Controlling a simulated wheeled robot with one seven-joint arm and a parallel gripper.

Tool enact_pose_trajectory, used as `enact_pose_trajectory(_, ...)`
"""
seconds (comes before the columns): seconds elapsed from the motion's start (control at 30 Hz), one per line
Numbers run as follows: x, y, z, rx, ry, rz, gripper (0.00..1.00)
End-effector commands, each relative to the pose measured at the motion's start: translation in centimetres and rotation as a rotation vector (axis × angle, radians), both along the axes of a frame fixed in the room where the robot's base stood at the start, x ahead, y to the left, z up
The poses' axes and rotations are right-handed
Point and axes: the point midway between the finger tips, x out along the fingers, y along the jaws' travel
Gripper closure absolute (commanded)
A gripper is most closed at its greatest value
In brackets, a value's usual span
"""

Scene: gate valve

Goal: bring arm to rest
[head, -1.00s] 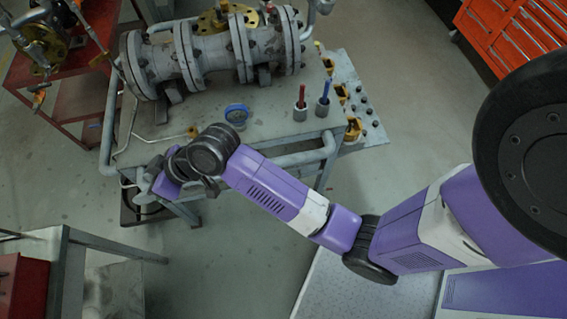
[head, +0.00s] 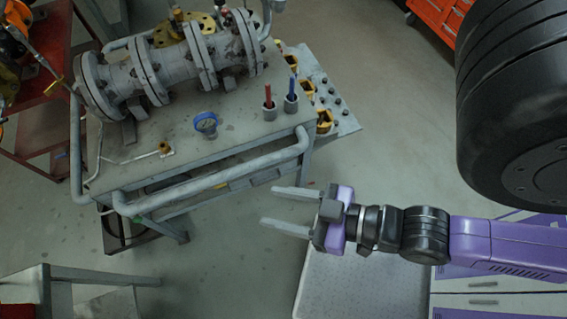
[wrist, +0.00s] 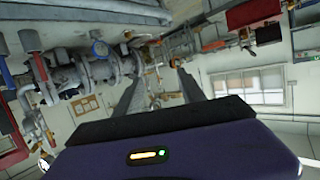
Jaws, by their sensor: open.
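My gripper (head: 290,211) shows in the head view at lower centre right, with its two grey fingers parallel and spread apart. It is open with nothing between the fingers, and it points left. It is apart from the workbench (head: 235,155), off its front right side. In the wrist view my gripper (wrist: 158,95) shows its two dark fingers apart, with the room beyond tilted. The large grey flanged valve body (head: 170,65) lies on the workbench at the upper left of the head view.
A grey table (head: 75,275) is at lower left. An orange tool cabinet (head: 437,15) is at the back right.

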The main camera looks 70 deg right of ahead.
Motion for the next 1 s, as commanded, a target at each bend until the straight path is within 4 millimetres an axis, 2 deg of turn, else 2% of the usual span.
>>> enact_pose_trajectory(0.1,-1.4,-0.7,1.8,-0.036,-0.022,0.029,0.53)
enact_pose_trajectory(0.27,-1.8,-0.9,2.6,-0.051,-0.037,0.04,0.53)
enact_pose_trajectory(0.5,-1.8,-0.9,2.4,-0.05,-0.037,0.039,0.53)
enact_pose_trajectory(0.7,-1.8,-0.9,0.7,-0.049,-0.036,0.039,0.53)
enact_pose_trajectory(1.0,-1.8,-0.9,0.8,-0.049,-0.036,0.039,0.53)
